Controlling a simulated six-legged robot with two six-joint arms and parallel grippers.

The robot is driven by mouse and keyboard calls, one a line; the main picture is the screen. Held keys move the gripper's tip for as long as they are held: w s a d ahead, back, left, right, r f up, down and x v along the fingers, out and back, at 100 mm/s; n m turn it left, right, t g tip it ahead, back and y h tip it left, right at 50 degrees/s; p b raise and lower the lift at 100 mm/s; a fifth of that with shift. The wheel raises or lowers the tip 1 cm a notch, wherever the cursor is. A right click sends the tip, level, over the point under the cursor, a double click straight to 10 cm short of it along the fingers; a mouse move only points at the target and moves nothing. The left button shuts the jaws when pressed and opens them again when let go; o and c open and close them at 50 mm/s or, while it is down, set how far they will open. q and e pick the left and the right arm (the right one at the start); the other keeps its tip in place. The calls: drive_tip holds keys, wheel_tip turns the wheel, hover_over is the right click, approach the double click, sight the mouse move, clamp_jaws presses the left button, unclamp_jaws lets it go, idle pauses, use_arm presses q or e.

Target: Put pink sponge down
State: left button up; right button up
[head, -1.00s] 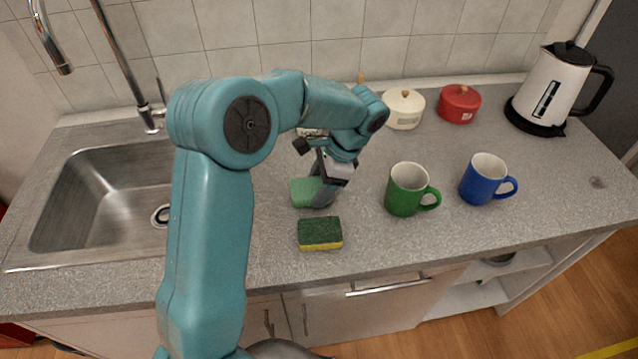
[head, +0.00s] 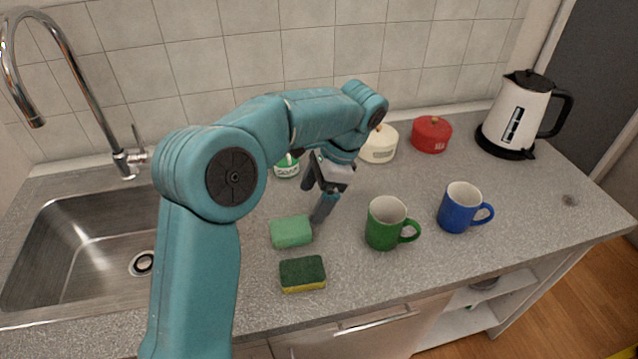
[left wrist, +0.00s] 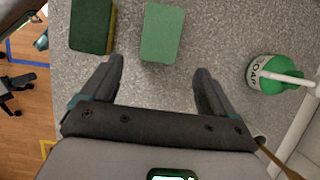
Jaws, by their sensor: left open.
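No pink sponge shows in these views. A plain light green sponge (head: 291,231) lies flat on the grey counter, left of my left gripper (head: 316,203). In the left wrist view this sponge (left wrist: 162,33) lies beyond the fingertips, between their lines and apart from both. My left gripper (left wrist: 160,72) is open with nothing between its fingers. A second sponge (head: 302,273), dark green on top and yellow below, lies nearer the counter's front edge; it also shows in the left wrist view (left wrist: 92,25). My right gripper is out of view.
A green mug (head: 385,224) and a blue mug (head: 461,208) stand to the right. A soap bottle (head: 287,167), cream pot (head: 379,145), red pot (head: 431,134) and kettle (head: 515,115) stand behind. The sink (head: 75,250) is at left.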

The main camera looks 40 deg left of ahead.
use_arm(q)
drive_tip(key=shift+v, duration=1.6)
drive_tip(key=shift+s, duration=0.1)
